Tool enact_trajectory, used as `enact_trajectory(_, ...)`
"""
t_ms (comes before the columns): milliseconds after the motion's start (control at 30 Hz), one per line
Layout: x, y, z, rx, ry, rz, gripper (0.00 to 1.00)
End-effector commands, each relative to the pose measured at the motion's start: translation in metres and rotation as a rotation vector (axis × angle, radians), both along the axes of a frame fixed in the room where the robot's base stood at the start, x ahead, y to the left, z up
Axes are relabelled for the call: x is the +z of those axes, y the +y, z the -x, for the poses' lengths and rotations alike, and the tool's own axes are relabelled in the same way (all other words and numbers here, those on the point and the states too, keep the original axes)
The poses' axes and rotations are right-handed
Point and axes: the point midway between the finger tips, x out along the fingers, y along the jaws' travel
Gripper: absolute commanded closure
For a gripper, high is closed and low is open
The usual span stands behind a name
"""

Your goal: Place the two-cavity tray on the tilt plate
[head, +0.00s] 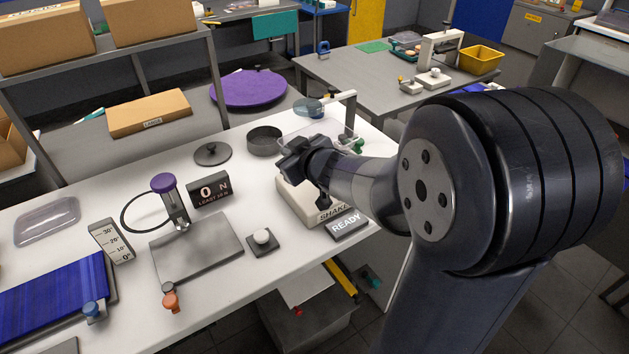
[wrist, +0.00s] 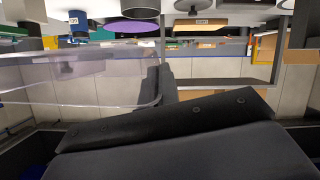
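A clear plastic tray (wrist: 80,82) spans the left of the wrist view, with its rounded end at my gripper's dark fingers (wrist: 160,86). My gripper (head: 291,157) appears shut on that end; the finger contact is partly hidden. In the head view my gripper is above the shaker, and a faint clear shape (head: 322,127) shows behind it. The cavities cannot be made out. The tilt plate (head: 196,246), a bare grey metal plate, lies on the white bench left of my gripper, beside an angle scale (head: 112,241).
Another clear container (head: 47,219) lies at the bench's left. A purple-capped post (head: 165,187), a display (head: 209,192) and a white-knobbed block (head: 263,242) stand around the plate. The shaker (head: 298,204), READY sign (head: 347,224), lens stand (head: 350,112) and dark pan (head: 264,140) are near my gripper.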

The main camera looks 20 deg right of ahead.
Motion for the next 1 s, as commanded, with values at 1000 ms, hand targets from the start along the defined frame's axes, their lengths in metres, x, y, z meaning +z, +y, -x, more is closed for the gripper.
enact_trajectory(1000, -0.096, 0.0, 0.0, 0.0, 0.001, 0.0, 1.0)
